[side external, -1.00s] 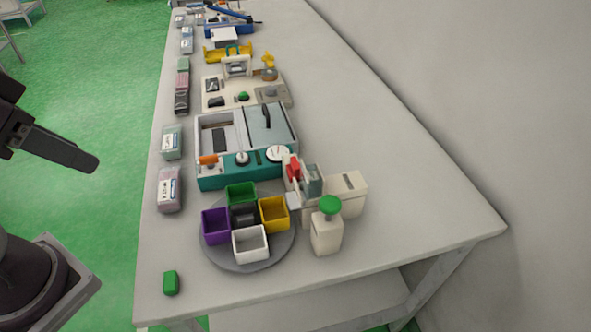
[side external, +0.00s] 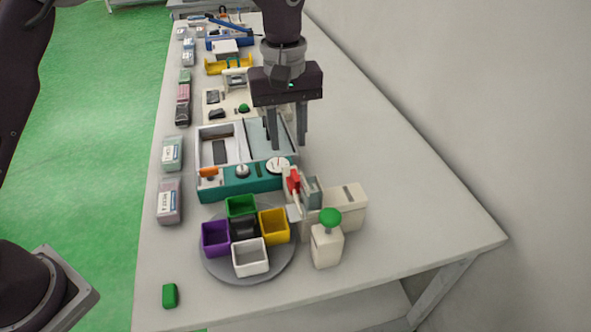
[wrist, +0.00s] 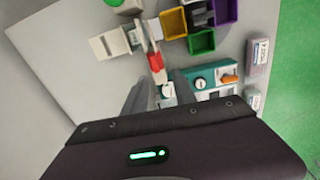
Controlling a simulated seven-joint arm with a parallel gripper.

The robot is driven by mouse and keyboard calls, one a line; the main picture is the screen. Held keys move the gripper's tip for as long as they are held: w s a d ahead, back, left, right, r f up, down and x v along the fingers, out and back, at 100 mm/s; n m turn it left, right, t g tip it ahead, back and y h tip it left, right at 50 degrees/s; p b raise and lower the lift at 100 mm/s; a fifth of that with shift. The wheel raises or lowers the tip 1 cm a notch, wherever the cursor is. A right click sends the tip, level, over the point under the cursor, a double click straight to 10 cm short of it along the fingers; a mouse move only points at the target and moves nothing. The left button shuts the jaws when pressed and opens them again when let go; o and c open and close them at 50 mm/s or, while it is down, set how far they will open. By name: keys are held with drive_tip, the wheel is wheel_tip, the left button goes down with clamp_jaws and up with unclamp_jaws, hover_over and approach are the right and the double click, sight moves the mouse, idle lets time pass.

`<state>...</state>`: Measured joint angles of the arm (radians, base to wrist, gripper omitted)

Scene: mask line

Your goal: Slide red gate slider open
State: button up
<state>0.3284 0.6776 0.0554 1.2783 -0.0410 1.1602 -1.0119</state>
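The red gate slider (side external: 293,181) sits on a small cream device (side external: 342,203) near the front of the table. It also shows in the wrist view (wrist: 155,61), just beyond my fingertips. My gripper (side external: 288,147) points down with its two fingers apart and nothing between them. It is above and slightly behind the red slider, apart from it, over the right part of the teal-fronted machine (side external: 240,178). In the wrist view the fingers look blurred.
A round grey tray (side external: 292,262) with several coloured bins stands in front left of the slider. A cream bottle with a green top (side external: 328,245) stands at front right. A green block (side external: 169,295) lies near the front left corner. The table's right side is clear.

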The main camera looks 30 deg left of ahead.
sight(296, 176)
drive_tip(key=f, duration=0.6)
drive_tip(key=d+f, duration=0.1)
drive_tip(key=f, duration=0.2)
drive_tip(key=shift+w+f, duration=0.25)
drive_tip(key=shift+w, duration=0.15)
drive_tip(key=shift+c, duration=0.4)
clamp_jaws()
drive_tip(key=shift+r, duration=0.1)
